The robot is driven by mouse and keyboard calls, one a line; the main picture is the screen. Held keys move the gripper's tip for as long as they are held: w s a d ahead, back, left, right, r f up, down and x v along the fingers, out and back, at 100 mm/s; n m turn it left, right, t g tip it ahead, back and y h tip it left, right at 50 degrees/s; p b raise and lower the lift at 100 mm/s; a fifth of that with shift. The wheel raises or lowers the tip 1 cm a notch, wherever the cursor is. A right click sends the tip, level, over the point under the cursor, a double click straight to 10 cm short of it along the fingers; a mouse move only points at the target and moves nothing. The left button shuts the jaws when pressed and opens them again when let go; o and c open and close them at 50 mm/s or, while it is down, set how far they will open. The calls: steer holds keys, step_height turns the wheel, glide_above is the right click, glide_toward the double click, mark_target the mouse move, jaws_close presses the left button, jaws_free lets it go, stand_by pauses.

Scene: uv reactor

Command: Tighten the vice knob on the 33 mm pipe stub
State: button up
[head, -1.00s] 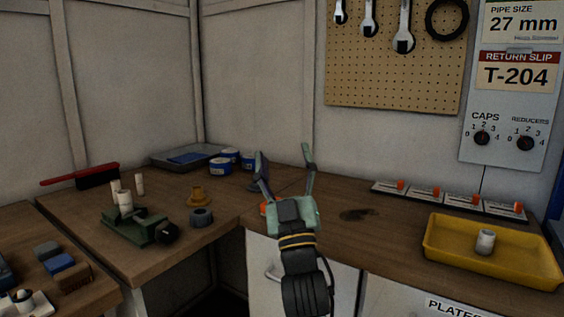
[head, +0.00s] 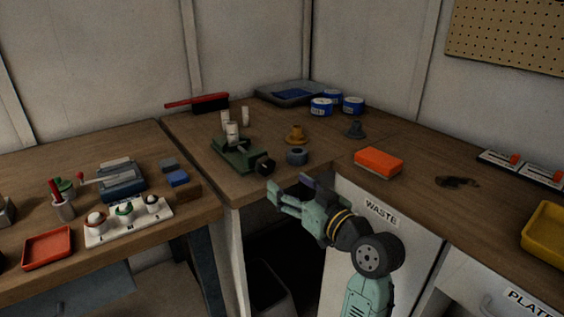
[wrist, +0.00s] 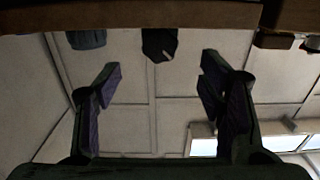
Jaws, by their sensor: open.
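The green vice (head: 237,155) stands on the corner bench in the head view, with its black knob (head: 265,166) facing the bench's front edge. A white pipe stub (head: 232,131) stands upright at the vice. The stub is not recognisable there.
A grey-blue ring (head: 297,156) and a brass-coloured fitting (head: 295,135) stand right of the vice. An orange block (head: 379,162) lies farther right. Blue-labelled tins (head: 321,107) and a red-handled brush (head: 205,103) are at the back. The left bench (head: 150,225) holds several buttons and trays.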

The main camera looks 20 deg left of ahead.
mark_target(268, 168)
steer(key=p+x, duration=0.3)
steer(key=x, duration=0.7)
steer(key=shift+w+a, duration=0.15)
steer(key=shift+a, duration=0.05)
steer(key=shift+c, duration=0.2)
steer(key=c, duration=1.1)
steer(key=shift+m+p, duration=0.3)
steer(key=shift+m, duration=1.4)
steer(key=shift+c, duration=0.2)
steer(key=o, duration=1.2)
